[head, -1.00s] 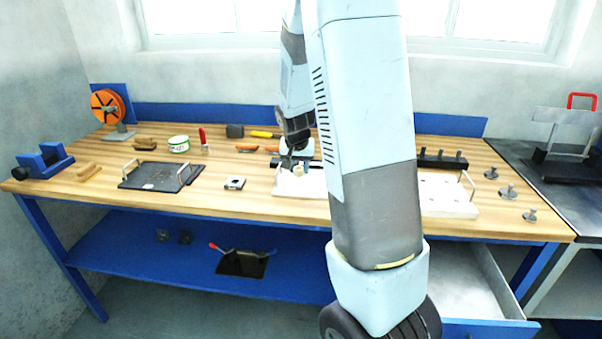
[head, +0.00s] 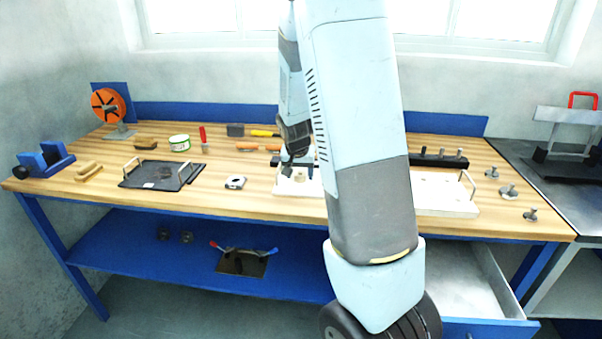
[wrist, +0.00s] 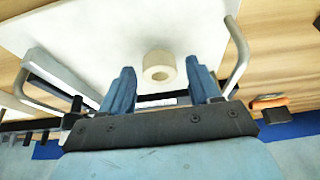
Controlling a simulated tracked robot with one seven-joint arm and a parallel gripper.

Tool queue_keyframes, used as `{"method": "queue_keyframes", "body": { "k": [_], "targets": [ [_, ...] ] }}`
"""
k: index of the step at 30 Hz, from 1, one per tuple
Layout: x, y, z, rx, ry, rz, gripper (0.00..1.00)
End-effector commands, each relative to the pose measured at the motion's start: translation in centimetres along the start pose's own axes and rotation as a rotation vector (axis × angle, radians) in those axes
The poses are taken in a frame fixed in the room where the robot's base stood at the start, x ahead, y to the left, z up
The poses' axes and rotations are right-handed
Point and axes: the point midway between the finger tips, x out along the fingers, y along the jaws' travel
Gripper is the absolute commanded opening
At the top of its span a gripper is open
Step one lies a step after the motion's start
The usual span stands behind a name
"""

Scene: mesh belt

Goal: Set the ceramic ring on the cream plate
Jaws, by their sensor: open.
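The cream plate (head: 445,202) is a wide pale slab with a metal handle at each end. My arm hides its middle in the head view. In the wrist view, its bare surface (wrist: 90,30) fills the upper part. The ceramic ring (wrist: 158,66) is a short cream cylinder with a round hole. It appears to rest on the plate, near one handle. My gripper (wrist: 160,72) is open, with its two blue fingers on either side of the ring and gaps visible. In the head view, my gripper (head: 298,169) is low over the plate's left end.
Handles (wrist: 238,58) stand up close to my fingers. A black block with posts (head: 440,158) lies behind the plate. A dark tray (head: 160,175), a small square part (head: 235,182) and a white-green tin (head: 180,142) lie to the left. Bare wood lies between them.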

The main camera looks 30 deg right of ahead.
Motion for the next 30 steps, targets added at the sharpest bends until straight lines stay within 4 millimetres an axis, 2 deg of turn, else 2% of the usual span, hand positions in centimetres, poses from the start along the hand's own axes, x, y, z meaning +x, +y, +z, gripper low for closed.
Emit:
{"method": "queue_keyframes", "body": {
  "k": [5, 8, 21, 30],
  "targets": [
    [-0.6, 0.0, -0.1, 0.000, 0.002, -0.001, 0.62],
    [-1.7, -0.1, -0.1, 0.000, 0.002, -0.002, 0.62],
    [-8.4, 0.0, -0.2, 0.001, 0.003, -0.003, 0.62],
    [-11.7, 0.1, -0.1, 0.002, 0.002, -0.001, 0.62]
  ]
}}
